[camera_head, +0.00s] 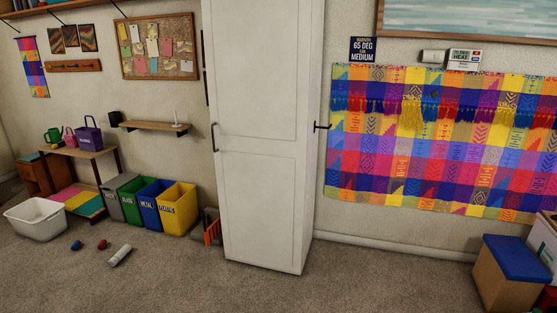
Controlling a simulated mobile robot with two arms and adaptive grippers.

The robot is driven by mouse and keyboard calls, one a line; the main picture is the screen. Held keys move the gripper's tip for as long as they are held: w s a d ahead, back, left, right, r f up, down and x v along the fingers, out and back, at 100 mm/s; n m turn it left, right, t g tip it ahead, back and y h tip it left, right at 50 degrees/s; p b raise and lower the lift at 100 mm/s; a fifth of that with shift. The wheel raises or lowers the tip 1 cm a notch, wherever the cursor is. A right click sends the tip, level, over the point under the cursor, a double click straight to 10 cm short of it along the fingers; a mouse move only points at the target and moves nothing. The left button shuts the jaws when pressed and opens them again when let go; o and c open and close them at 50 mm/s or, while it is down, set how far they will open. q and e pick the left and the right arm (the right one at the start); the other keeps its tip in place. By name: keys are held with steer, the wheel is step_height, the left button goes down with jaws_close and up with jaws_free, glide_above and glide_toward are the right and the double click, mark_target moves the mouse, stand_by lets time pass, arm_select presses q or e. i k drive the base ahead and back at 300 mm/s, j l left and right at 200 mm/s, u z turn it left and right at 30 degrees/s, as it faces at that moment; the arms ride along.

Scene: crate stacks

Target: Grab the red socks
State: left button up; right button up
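A small red bundle (102,244), which looks like the red socks, lies on the carpet at the lower left. A small blue bundle (76,245) lies just left of it. A white and grey roll-shaped item (120,255) lies just right of it. The red bundle looks apart from both. Neither of my grippers is in view.
A white basket (19,224) stands on the floor left of the bundles. Grey, green, blue and yellow bins (180,217) line the wall behind. A tall white cabinet (262,150) stands in the middle. A blue-lidded box (497,288) is at right. The front carpet is clear.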

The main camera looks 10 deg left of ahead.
mark_target(103, 243)
steer(key=i+j+u, duration=0.15)
steer(key=i+u, duration=0.3)
steer(key=i, duration=0.2)
steer(key=i+u, duration=0.4)
steer(key=i, duration=0.2)
steer(key=i+l+u, duration=0.3)
steer(key=i+u, duration=0.15)
steer(key=i, duration=0.2)
steer(key=i+j+u, duration=0.35)
steer(key=i+j, duration=0.2)
steer(key=i, duration=0.25)
steer(key=i+j+u, duration=0.2)
steer(key=i, duration=0.25)
steer(key=i+j, duration=0.2)
steer(key=i+j+u, duration=0.2)
steer(key=i+u, duration=0.15)
steer(key=i, duration=0.15)
steer(key=i+j+u, duration=0.1)
steer(key=i+u, duration=0.3)
steer(key=i+l+u, duration=0.1)
steer(key=i+u, duration=0.25)
steer(key=i, duration=0.2)
steer(key=i+z, duration=0.15)
steer(key=i, duration=0.35)
steer(key=i+j+z, duration=0.15)
steer(key=i, duration=0.35)
steer(key=i+j+z, duration=0.15)
steer(key=i, duration=0.35)
